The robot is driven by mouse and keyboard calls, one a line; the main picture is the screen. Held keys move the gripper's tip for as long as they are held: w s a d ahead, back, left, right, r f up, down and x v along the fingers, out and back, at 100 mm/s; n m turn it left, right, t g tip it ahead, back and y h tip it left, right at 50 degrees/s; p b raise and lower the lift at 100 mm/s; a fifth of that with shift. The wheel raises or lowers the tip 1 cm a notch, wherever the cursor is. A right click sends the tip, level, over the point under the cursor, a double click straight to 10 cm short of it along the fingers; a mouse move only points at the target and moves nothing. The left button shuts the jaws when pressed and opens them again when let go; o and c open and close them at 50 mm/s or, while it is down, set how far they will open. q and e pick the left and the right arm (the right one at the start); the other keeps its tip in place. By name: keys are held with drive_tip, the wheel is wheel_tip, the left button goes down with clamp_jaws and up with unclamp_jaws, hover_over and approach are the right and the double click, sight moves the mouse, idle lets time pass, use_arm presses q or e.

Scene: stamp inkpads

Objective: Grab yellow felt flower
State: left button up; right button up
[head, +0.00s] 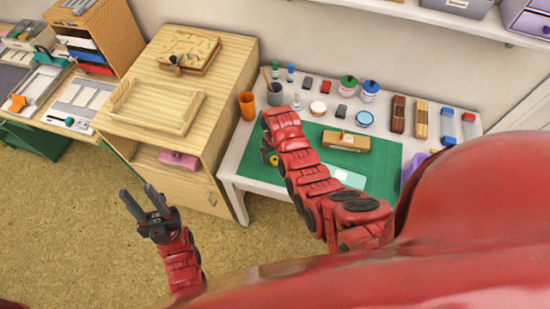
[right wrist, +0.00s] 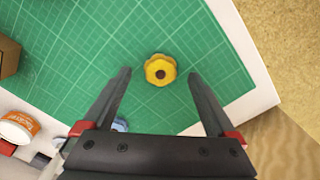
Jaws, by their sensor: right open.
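The yellow felt flower (right wrist: 160,69) has a dark centre and lies on the green cutting mat (right wrist: 95,60), near the mat's edge. In the right wrist view it sits ahead of my open right gripper (right wrist: 157,85), roughly midway between the two fingers and just beyond their tips. Nothing is between the fingers. In the head view a small part of the yellow flower (head: 272,160) shows beside my right arm, which hides the right fingers. My left gripper (head: 143,194) is open and empty over the floor, left of the white table.
The white table (head: 229,165) carries an orange cup (head: 247,106), a grey cup (head: 274,94), several inkpads and jars along the back, and a brown box (head: 346,141) on the mat. A wooden cabinet (head: 190,140) stands to the left. The mat around the flower is clear.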

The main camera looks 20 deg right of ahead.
drive_tip(key=shift+f, duration=0.45)
drive_tip(key=c, duration=1.4)
